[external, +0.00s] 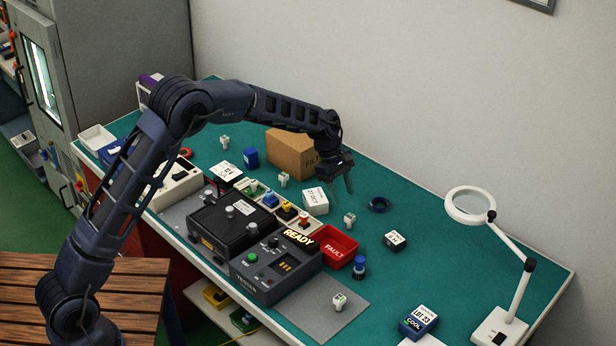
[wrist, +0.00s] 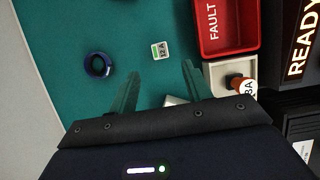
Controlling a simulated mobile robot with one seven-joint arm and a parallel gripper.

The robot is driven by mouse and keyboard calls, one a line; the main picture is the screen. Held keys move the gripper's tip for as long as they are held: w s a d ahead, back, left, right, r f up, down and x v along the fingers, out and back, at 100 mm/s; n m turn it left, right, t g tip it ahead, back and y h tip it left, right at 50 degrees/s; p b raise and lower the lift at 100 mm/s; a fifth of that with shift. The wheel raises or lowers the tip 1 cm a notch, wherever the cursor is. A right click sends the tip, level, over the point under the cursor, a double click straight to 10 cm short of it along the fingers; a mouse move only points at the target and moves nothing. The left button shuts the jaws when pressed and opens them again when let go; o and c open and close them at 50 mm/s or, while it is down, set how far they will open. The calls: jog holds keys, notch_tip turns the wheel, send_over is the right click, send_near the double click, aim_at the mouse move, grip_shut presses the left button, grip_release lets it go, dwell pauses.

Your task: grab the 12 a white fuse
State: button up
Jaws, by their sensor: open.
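My gripper (external: 342,188) is above the mat, fingers pointing down, open and empty. In the wrist view the fuse shows just beyond the gap between the fingertips (wrist: 161,74), apart from both.
The blue ring (wrist: 98,65) and red FAULT bin (wrist: 229,24) flank the fuse. A white box (external: 315,201) and a cardboard box (external: 288,151) stand near my gripper. Similar white pieces (external: 339,302) are elsewhere. A magnifier lamp (external: 500,325) stands right; the mat before it has free room.

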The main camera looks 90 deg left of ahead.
aim_at(349, 215)
jog(key=x, duration=0.9)
jog(key=shift+d+f, duration=0.15)
jog(key=shift+f, duration=0.2)
jog(key=c, duration=1.1)
